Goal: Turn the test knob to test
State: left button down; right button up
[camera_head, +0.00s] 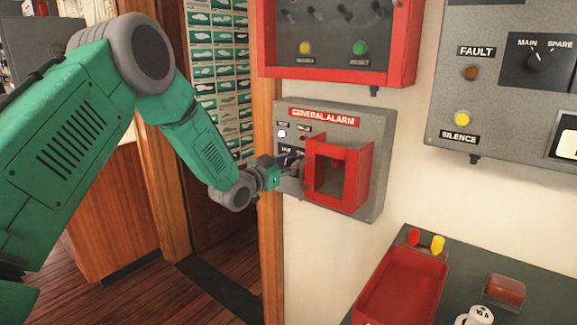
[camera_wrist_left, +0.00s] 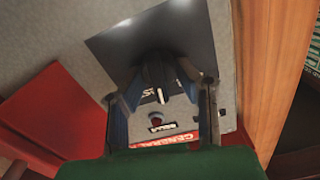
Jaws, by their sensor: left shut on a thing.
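The grey general alarm panel (camera_head: 380,135) is on the wall in the middle of the head view. My left gripper (camera_head: 293,164) is at the left part of this panel, beside the red guard box, and hides the knob there. In the left wrist view the black knob (camera_wrist_left: 158,74) sits between the two fingers of my left gripper (camera_wrist_left: 160,82), which is shut on it. A white pointer mark on the knob points toward the red "GENERAL" label side. The knob's position words are hidden or too small to read. My right gripper is not in view.
The red guard box (camera_head: 350,177) juts out right of my gripper. A red-framed box (camera_head: 340,72) hangs above, and a grey fault panel (camera_head: 480,100) is at the right. A red tray (camera_head: 400,290) lies below. A wooden door frame (camera_head: 268,215) stands close at left.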

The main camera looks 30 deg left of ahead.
pick_arm(q)
jog(key=m+b, duration=0.1)
jog(key=m, duration=0.3)
jog(key=shift+d+f+m, duration=0.1)
jog(key=shift+d+m, duration=0.05)
jog(key=shift+m, duration=0.25)
dwell(0.4)
jog(key=c, duration=1.2)
grip_release()
jog(key=s+a, duration=0.1)
jog(key=s, duration=1.1)
jog(key=shift+f, duration=0.15)
